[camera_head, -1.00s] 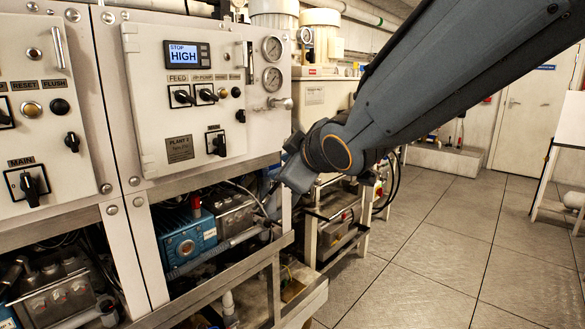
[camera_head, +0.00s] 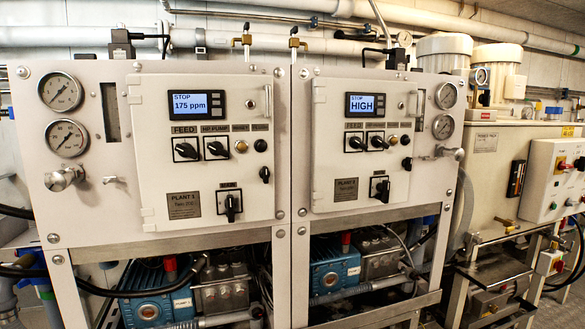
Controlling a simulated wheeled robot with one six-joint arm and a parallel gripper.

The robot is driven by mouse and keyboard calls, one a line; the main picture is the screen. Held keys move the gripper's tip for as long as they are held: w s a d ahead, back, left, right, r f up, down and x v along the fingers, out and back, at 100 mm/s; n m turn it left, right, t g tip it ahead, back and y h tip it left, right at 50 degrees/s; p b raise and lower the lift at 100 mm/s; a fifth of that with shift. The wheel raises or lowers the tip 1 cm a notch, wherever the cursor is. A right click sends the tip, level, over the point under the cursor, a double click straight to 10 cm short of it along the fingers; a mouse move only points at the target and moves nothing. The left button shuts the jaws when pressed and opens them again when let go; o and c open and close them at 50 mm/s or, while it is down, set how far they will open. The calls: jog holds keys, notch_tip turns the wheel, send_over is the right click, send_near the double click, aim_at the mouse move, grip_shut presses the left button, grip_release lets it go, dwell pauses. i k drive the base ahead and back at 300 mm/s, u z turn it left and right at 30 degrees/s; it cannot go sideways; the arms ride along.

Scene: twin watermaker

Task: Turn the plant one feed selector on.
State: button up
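The plant one panel (camera_head: 207,150) is the left of two white control panels, with a "PLANT 1" plate at its lower left. Its feed selector (camera_head: 186,149) is a black rotary knob on a square plate under the "FEED" label. The knob's handle looks slanted, though its exact setting is hard to read. The panel's display (camera_head: 197,104) reads "STOP 175 ppm". The HP pump selector (camera_head: 216,148) sits just right of the feed selector, and the main switch (camera_head: 229,205) is lower down. My gripper is not in view.
The right panel (camera_head: 361,145) has a similar feed selector (camera_head: 355,142) and a display reading "STOP HIGH". Gauges (camera_head: 60,91) and a valve (camera_head: 65,178) protrude left of plant one. Blue pumps (camera_head: 155,305) and pipes sit below. The panel front is unobstructed in view.

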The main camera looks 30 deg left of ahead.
aim_at(184, 149)
jog(key=z, duration=0.95)
jog(key=k, duration=0.6)
jog(key=u, duration=2.6)
